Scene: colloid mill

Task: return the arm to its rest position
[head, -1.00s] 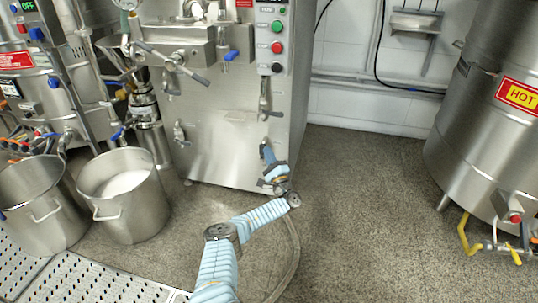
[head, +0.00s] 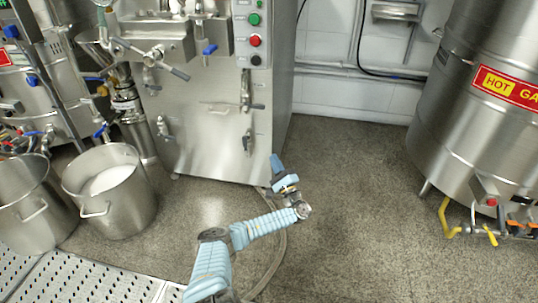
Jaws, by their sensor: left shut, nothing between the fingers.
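My left arm, in ribbed light-blue sleeves, comes up from the bottom of the head view. It bends to the right over the floor and then turns up at the wrist. My left gripper (head: 277,163) is at its end, small in the picture, shut and empty. My right gripper is not in view.
Two steel pots (head: 110,195) stand on the left by a perforated metal platform (head: 85,280). A large steel tank (head: 470,130) with a hot label and yellow-handled valves (head: 445,218) stands on the right. A hose curves over the floor near my arm. The middle right floor (head: 360,220) is clear.

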